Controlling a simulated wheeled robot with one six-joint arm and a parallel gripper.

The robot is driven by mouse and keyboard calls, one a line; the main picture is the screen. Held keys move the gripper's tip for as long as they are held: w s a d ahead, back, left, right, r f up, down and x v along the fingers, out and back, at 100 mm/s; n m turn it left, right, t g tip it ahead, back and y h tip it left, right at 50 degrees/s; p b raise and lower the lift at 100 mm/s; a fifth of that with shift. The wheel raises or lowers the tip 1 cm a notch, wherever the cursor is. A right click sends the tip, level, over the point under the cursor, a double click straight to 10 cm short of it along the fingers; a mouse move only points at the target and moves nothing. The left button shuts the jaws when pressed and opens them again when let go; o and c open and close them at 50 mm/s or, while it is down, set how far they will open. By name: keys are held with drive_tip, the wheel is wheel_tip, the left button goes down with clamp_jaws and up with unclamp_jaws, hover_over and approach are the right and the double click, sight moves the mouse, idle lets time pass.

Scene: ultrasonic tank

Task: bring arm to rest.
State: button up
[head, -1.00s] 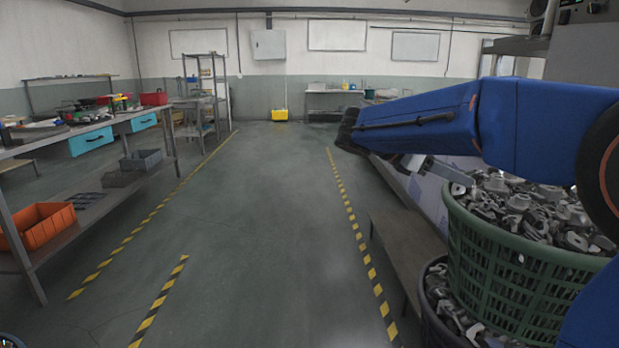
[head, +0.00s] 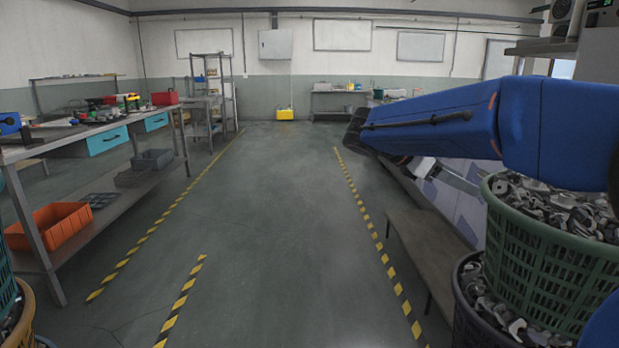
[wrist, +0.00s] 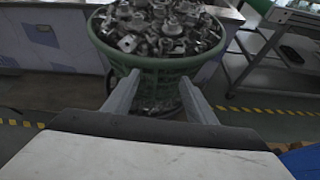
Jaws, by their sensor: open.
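My blue arm (head: 440,118) reaches across the upper right of the head view, with its forearm pointing left. In the wrist view my gripper (wrist: 158,92) shows two grey fingers spread apart with nothing between them. Beyond the fingers stands a green basket (wrist: 150,66) heaped with grey metal parts (wrist: 158,28). The green basket also shows at the right of the head view (head: 540,262), below my arm. In the head view my gripper's fingers are hard to make out under the forearm.
A dark basket of parts (head: 470,325) stands below the green one, beside a low bench (head: 418,245). A workbench (head: 100,128) with blue drawers and an orange bin (head: 50,226) lines the left. The floor aisle (head: 270,230) between striped lines is clear.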

drive_tip(key=s+d+f+m+y, duration=0.2)
drive_tip(key=s+f+m+y, duration=0.45)
drive_tip(key=s+f, duration=0.6)
drive_tip(key=s+a+f+m+t+y, duration=0.2)
drive_tip(key=s+a+f+m+y, duration=0.1)
drive_tip(key=s+f+m, duration=0.2)
drive_tip(key=s+a+f+m+t+y, duration=0.2)
drive_tip(key=s+a+f+m+y, duration=0.1)
drive_tip(key=s, duration=0.7)
wheel_tip(320, 180, down, 2)
drive_tip(key=a+m, duration=0.1)
drive_tip(key=m, duration=0.2)
drive_tip(key=shift+s+a+f, duration=0.15)
drive_tip(key=shift+s+a, duration=0.1)
drive_tip(key=shift+a, duration=0.05)
